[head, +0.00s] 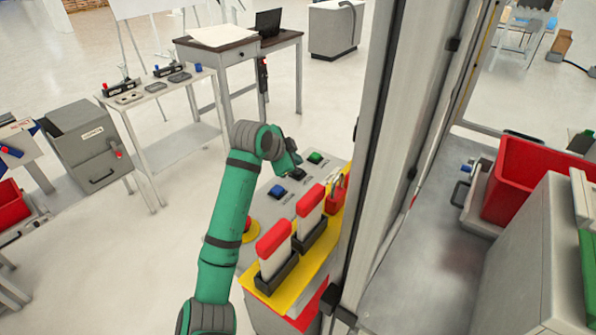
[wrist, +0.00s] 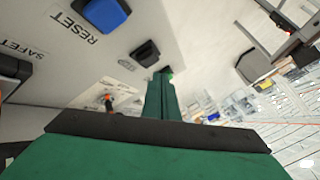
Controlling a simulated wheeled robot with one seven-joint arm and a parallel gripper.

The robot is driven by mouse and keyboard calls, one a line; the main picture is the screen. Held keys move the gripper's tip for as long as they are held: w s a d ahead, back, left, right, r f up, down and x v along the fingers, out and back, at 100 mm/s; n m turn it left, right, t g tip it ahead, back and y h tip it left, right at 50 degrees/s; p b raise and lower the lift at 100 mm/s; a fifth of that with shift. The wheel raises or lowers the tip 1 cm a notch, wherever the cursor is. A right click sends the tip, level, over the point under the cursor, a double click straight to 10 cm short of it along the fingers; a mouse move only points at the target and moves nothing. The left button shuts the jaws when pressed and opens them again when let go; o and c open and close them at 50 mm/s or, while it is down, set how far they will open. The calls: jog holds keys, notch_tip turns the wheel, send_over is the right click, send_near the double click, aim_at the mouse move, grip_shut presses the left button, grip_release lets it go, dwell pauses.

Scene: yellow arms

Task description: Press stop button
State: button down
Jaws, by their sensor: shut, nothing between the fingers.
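The control panel (head: 262,209) has a green button (head: 315,157), a black control (head: 298,174), a blue button (head: 277,191) and a red button (head: 247,222) on a yellow base, partly behind my arm. No stop label is readable. In the wrist view the blue button (wrist: 107,14) is marked RESET, and the black control (wrist: 146,52) is beside it. My gripper (head: 295,161) is shut and empty, close to the green button and the black control. In the wrist view its fingers (wrist: 161,80) point past the black control; contact cannot be told.
Two red-topped grey handles (head: 274,238) stand on the panel's yellow front strip. A tall grey frame post (head: 372,150) rises right beside the panel. A red bin (head: 525,180) is beyond it. Open floor (head: 185,245) lies to the left.

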jog(key=shift+r, duration=2.2)
